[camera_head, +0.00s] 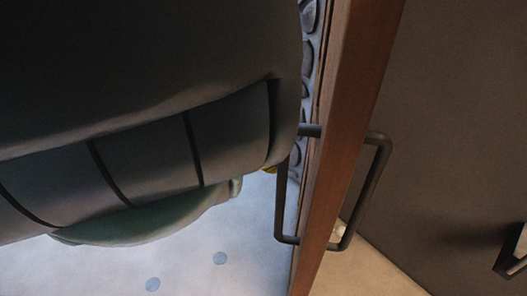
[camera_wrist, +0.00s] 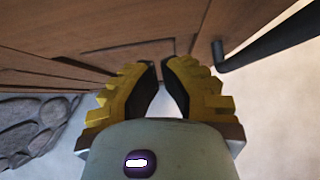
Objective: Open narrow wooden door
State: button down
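The narrow wooden door (camera_head: 345,120) is seen nearly edge-on in the head view, with a dark bar handle on each face: the left handle (camera_head: 281,205) and the right handle (camera_head: 366,195). In the wrist view the door's wooden face (camera_wrist: 130,25) fills the top, and a dark handle bar (camera_wrist: 275,42) lies to the right of my gripper (camera_wrist: 162,70). My gripper's yellow fingers converge, their tips almost together, with nothing seen between them. They point at the wood, apart from the bar. In the head view my arm hides nearly all of the gripper.
A stone-patterned surface (camera_head: 308,45) shows behind the door's left side, and also at the lower left of the wrist view (camera_wrist: 30,125). Pale floor with grey dots (camera_head: 185,265) lies left of the door. A dark wall (camera_head: 455,110) and beige floor (camera_head: 365,270) lie right.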

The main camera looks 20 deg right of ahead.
jog(key=s+d+f+p, duration=0.2)
jog(key=s+d, duration=0.1)
jog(key=d, duration=0.2)
jog(key=shift+s+d+f, duration=0.2)
jog(key=shift+d+f, duration=0.05)
jog(key=shift+d, duration=0.05)
dwell(0.4)
